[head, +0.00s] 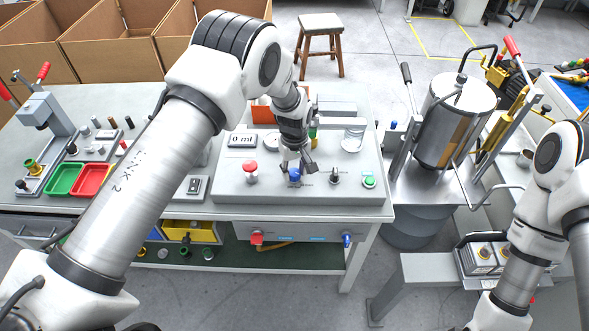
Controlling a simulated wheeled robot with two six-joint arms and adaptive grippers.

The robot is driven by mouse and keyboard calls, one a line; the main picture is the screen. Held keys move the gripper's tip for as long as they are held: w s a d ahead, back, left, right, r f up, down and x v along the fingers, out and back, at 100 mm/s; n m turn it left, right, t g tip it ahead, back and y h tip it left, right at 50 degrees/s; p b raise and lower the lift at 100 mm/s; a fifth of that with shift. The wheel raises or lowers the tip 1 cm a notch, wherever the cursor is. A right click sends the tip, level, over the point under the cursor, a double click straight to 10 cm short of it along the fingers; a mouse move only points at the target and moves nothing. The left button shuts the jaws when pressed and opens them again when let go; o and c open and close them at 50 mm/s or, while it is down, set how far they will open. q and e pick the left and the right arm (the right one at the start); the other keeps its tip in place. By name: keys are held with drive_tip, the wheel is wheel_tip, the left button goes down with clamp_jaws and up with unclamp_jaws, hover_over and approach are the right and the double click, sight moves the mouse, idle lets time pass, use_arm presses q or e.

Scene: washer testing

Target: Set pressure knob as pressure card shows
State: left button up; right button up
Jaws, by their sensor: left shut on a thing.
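A grey test panel (230,188) stands on the bench with a row of controls on its sloped top. My left gripper (297,166) reaches down from above and is shut on the blue knob (294,176), partly covering it. The knob's pointer and the small labels beside it are too small to read. A black knob (335,178) sits just to its right. I cannot pick out a pressure card. My right arm comes in at the right edge; its gripper is out of view.
A red button (251,172) and a green button (369,182) flank the knobs. A display (242,140) reads 0 ml. A metal tank (455,120) stands right of the bench. Green (64,180) and red (92,180) trays lie at the left.

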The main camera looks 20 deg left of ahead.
use_arm(q)
drive_tip(key=shift+s+f+m, duration=0.1)
drive_tip(key=shift+f+m, duration=0.1)
drive_tip(key=shift+m, duration=0.1)
drive_tip(key=shift+m+b, duration=0.4)
drive_tip(key=shift+m, duration=0.6)
drive_tip(key=m, duration=0.2)
drive_tip(key=shift+m, duration=0.3)
drive_tip(key=m, duration=0.6)
drive_tip(key=shift+b, duration=0.3)
drive_tip(key=shift+m, duration=0.4)
drive_tip(key=o, duration=1.1)
drive_tip(key=shift+o, duration=0.2)
drive_tip(key=shift+w+f, duration=0.1)
drive_tip(key=shift+w, duration=0.1)
